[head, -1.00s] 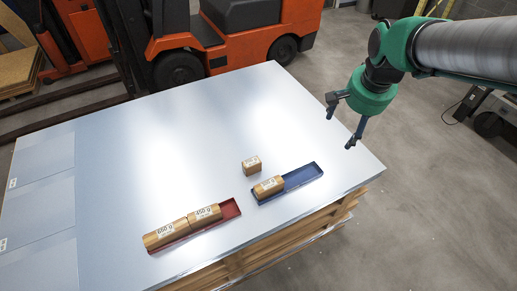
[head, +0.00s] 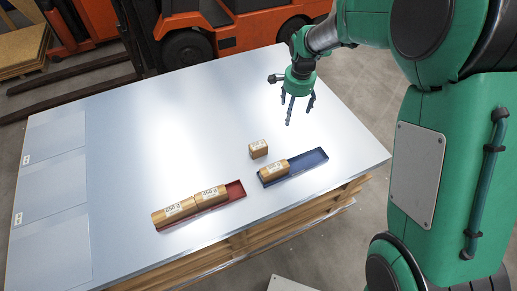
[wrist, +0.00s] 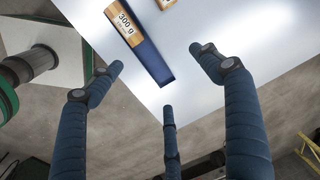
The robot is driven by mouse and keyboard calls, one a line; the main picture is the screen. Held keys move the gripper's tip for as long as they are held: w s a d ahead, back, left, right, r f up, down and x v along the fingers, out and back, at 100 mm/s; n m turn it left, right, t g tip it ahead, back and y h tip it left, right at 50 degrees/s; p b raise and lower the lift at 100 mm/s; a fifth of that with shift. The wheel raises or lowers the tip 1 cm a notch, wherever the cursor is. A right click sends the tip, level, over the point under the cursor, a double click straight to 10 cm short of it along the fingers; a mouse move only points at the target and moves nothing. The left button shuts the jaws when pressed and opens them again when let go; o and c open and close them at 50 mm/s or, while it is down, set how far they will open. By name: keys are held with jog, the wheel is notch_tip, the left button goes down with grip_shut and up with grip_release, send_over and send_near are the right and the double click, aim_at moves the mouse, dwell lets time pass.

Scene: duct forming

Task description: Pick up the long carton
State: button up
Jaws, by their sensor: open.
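The longest-looking carton (head: 173,213) is a brown block with a white label, which seems to read 650 g. It lies in the left part of the red tray (head: 236,191), end to end with a shorter carton (head: 210,195). My gripper (head: 298,108) is open and empty above the table's far right part, well away from the red tray. In the wrist view its three spread fingers (wrist: 160,75) have nothing between them, and the long carton is not in that view.
A 300 g carton (head: 273,168) lies in the left end of the blue tray (head: 312,159). A small carton (head: 258,149) stands on the table (head: 150,140) just behind it. The table's middle is clear. An orange forklift (head: 235,32) stands behind.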

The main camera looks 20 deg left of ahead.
jog(key=m+g+p, duration=0.1)
jog(key=m, duration=0.1)
send_over(259, 147)
notch_tip(259, 147, down, 18)
jog(key=shift+d+f+h, duration=0.1)
jog(key=shift+f+h, duration=0.2)
jog(key=shift+f, duration=0.25)
jog(key=shift+f, duration=0.15)
jog(key=shift+f, duration=4.15)
jog(key=shift+f, duration=0.1)
jog(key=shift+w+f, duration=0.15)
jog(key=shift+f, duration=2.35)
